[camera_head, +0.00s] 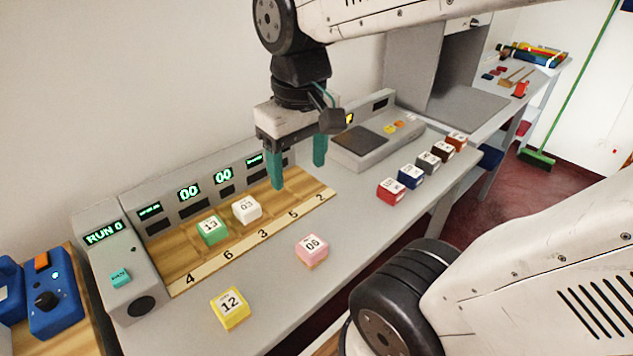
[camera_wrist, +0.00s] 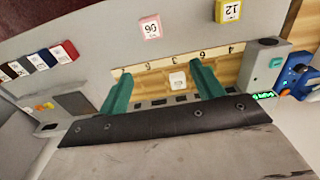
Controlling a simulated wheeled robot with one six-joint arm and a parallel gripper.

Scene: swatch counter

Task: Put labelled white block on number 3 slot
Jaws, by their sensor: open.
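The white block labelled 03 (camera_head: 246,209) sits on the wooden slotted tray (camera_head: 285,200), in the column behind the number 3 (camera_head: 263,233). In the wrist view the white block (camera_wrist: 178,80) shows between the fingers, beside the number strip (camera_wrist: 165,62). My gripper (camera_head: 298,174) is open and empty, raised above the tray and apart from the block. Its two green fingers also show in the wrist view (camera_wrist: 160,69). The strip reads 4, 6, 3, 5, 2 from left to right in the head view.
A green block (camera_head: 211,230) labelled 13 sits behind number 6. A pink block (camera_head: 311,248) and a yellow block (camera_head: 230,307) lie on the grey counter in front. Several coloured blocks, including a red one (camera_head: 391,190), line the right. A display panel (camera_head: 190,193) stands behind the tray.

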